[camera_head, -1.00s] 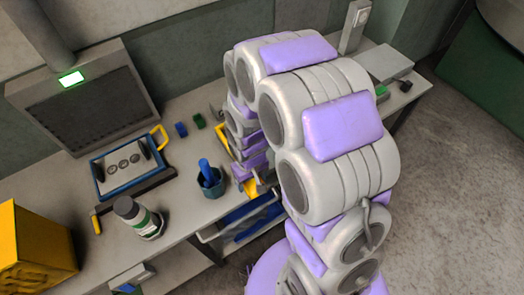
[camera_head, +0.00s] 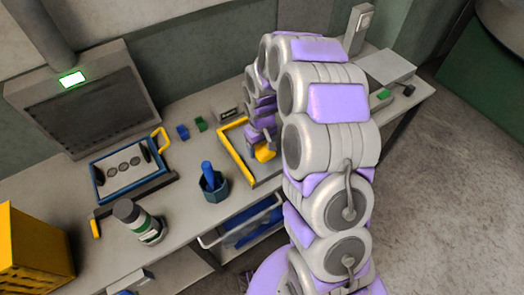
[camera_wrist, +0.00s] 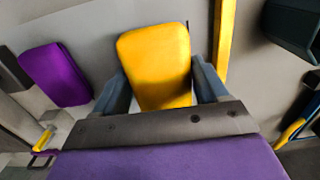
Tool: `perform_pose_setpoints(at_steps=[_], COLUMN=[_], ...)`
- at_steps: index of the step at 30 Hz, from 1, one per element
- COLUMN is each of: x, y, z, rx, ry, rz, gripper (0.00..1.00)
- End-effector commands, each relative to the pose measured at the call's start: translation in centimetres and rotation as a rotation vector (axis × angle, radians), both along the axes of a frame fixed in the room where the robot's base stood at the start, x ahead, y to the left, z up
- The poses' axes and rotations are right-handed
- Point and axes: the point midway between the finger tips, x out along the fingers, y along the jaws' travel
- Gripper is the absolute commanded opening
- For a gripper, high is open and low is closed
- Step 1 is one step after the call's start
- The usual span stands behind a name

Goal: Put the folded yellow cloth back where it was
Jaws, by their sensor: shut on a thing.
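The folded yellow cloth (camera_wrist: 155,62) is between the two blue-grey fingers of my gripper (camera_wrist: 160,92) in the wrist view, and they are shut on it. It is a thick, rounded pad that sticks out past the fingertips. In the head view the cloth (camera_head: 264,153) shows as a small yellow patch under my gripper (camera_head: 262,143), beside a yellow-edged area (camera_head: 232,152) of the bench. My arm hides part of that area. I cannot tell whether the cloth touches the bench.
An open drawer (camera_head: 240,225) with blue things is below the bench front. A dark blue cup (camera_head: 214,190) with a blue handle stands left of my gripper. A blue-framed tray (camera_head: 127,170) and a white-and-green bottle (camera_head: 139,222) are farther left.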

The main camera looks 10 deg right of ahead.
Motion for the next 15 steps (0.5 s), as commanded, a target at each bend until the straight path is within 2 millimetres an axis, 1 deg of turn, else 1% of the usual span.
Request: perform_pose_setpoints(at_steps=[1, 3, 7, 9, 15], x=[0.3, 0.2, 0.1, 0.1, 0.2], y=[-0.2, -0.3, -0.5, -0.7, -0.6], z=[-0.3, -1.6, -3.3, -3.6, -3.5], rx=[0.001, 0.003, 0.004, 0.006, 0.006], ry=[0.001, 0.002, 0.002, 0.001, -0.001], rz=[-0.001, -0.001, -0.001, -0.001, -0.001], gripper=[0.45, 0.45, 0.45, 0.45, 0.45])
